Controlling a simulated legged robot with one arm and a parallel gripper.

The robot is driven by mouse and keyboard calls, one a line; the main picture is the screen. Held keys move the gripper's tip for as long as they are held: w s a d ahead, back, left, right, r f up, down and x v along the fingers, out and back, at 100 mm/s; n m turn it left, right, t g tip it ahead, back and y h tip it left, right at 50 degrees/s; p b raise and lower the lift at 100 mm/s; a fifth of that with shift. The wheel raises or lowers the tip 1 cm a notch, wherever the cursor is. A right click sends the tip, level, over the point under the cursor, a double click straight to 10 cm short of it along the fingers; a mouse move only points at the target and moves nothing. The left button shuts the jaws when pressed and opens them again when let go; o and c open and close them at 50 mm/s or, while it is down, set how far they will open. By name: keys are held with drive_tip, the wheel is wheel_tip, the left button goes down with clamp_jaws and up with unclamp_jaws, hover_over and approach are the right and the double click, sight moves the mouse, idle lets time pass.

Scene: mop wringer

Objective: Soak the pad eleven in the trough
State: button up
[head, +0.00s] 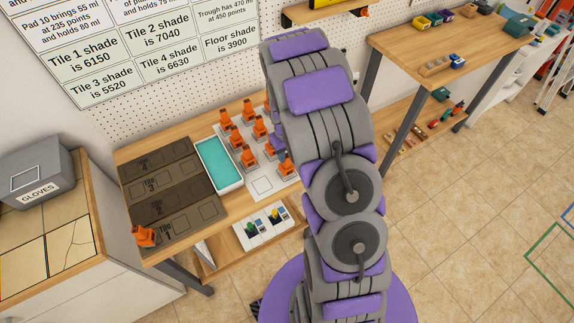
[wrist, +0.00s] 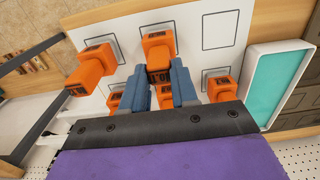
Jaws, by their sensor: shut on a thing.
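My gripper (wrist: 160,82) has its blue fingers closed around an orange pad (wrist: 160,48) in the wrist view. Dark lettering on that pad shows between the fingers, but I cannot read it surely, so I cannot tell whether it is pad eleven. The pad is over the white board (wrist: 205,62); I cannot tell whether it touches it. The white-rimmed trough (wrist: 254,72) with teal liquid lies to the right in the wrist view. In the head view, the trough (head: 239,182) stands left of the pads, and my arm hides most of my gripper.
Several other orange pads (head: 249,157) stand close together on the board, beside the gripper. Dark tiles (head: 160,187) lie left of the trough, with an orange pad (head: 143,236) at Tile 1's left end. A grey gloves box (head: 38,178) stands further left.

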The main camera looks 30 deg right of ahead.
drive_tip(key=shift+r, duration=0.1)
drive_tip(key=shift+r+p, duration=1.2)
drive_tip(key=shift+r, duration=2.25)
